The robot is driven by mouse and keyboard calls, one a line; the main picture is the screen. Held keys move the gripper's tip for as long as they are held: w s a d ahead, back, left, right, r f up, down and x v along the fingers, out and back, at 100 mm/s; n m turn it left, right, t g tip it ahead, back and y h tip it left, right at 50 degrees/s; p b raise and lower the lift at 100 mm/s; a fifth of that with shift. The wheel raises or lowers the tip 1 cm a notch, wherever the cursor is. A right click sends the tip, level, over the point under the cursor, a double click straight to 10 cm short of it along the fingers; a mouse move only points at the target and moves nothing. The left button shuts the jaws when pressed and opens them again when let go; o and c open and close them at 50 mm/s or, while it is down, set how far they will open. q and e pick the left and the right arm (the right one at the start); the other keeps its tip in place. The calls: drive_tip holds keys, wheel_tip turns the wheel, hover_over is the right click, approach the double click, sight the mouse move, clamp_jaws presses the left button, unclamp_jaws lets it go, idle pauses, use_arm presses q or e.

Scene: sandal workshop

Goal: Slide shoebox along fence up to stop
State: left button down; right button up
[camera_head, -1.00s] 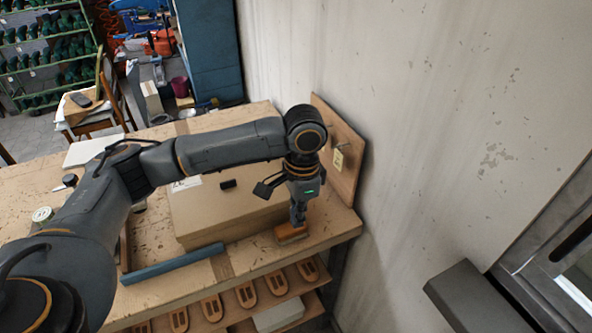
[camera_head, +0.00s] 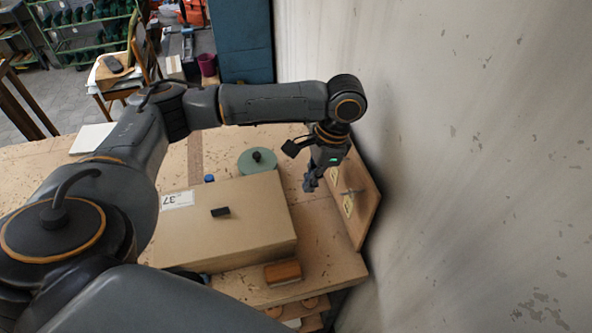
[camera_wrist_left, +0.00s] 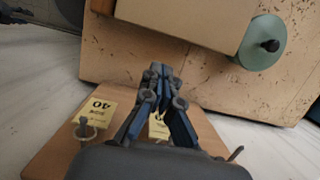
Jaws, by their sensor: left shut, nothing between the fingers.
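The shoebox (camera_head: 235,228) is a closed tan carton with a white label reading 37 and a small black piece on its lid. It lies on the wooden bench and also shows at the top of the left wrist view (camera_wrist_left: 185,14). My left gripper (camera_head: 309,186) is shut and empty, beyond the box's far right corner and apart from it. In the left wrist view its fingertips (camera_wrist_left: 158,72) point toward the bench. A brown block (camera_head: 283,272) sits at the box's near right side. I cannot make out a clear fence; my arm and the box hide the near left bench.
A wooden board (camera_head: 357,205) with hooks and yellow tags stands against the wall at the bench's right end. A green disc with a black knob (camera_head: 258,161) and a small blue cap (camera_head: 209,178) are behind the box. Bare bench (camera_head: 325,235) lies right of the box.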

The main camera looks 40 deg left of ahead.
use_arm(q)
approach(295, 227)
drive_tip(key=x, duration=0.3)
drive_tip(key=s+x, duration=0.1)
drive_tip(key=x, duration=0.1)
drive_tip(key=shift+a, duration=0.3)
drive_tip(key=shift+a+f, duration=0.1)
drive_tip(key=shift+f, duration=0.4)
drive_tip(key=shift+s, duration=0.1)
